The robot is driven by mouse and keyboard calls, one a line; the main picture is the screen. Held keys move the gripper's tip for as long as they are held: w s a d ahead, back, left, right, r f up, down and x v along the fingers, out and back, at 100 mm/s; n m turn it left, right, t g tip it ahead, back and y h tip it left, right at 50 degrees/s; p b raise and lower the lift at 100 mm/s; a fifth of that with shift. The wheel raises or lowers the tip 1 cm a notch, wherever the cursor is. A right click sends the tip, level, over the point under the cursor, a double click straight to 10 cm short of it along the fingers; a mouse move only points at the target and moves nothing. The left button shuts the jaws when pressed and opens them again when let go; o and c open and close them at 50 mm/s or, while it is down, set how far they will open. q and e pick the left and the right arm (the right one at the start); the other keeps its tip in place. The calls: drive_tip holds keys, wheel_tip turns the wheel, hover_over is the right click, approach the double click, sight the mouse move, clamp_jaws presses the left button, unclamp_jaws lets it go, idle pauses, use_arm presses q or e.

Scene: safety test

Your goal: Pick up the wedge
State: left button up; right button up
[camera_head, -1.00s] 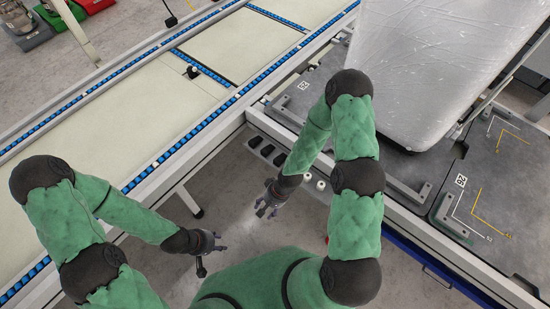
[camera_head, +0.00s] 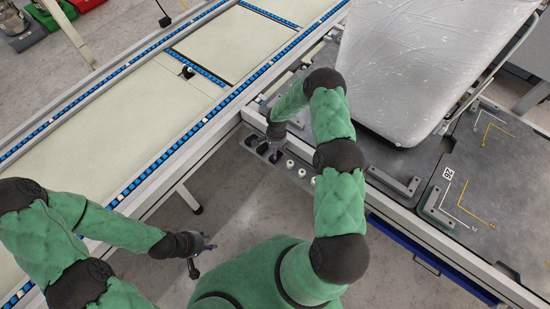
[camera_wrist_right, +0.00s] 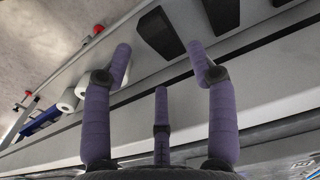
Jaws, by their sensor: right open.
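Black wedges (camera_wrist_right: 160,33) lie on a narrow grey ledge at the table's side. In the head view they are small dark shapes (camera_head: 262,148), partly covered by my right gripper (camera_head: 266,145). In the right wrist view, my right gripper (camera_wrist_right: 160,66) has its three purple fingers spread and empty. One wedge shows beyond the gap between its fingertips, and another wedge (camera_wrist_right: 220,14) lies to the right of it. I cannot tell whether a finger touches a wedge. My left gripper (camera_head: 200,255) is over the floor, away from the ledge, with fingers apart and nothing in it.
White rollers (camera_wrist_right: 68,100) sit on the same ledge, left of the wedges. A red knob (camera_wrist_right: 98,30) shows near the ledge. A conveyor (camera_head: 120,135) with blue rollers runs along the left. A grey table (camera_head: 405,165) carries a large wrapped slab (camera_head: 420,75).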

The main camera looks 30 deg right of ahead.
drive_tip(key=shift+d+f+b, duration=0.15)
drive_tip(key=shift+f+b, duration=0.25)
drive_tip(key=shift+f, duration=1.15)
drive_tip(key=shift+d+f+b, duration=0.1)
drive_tip(key=shift+f+b, duration=0.3)
drive_tip(key=shift+f, duration=1.1)
drive_tip(key=c, duration=0.9)
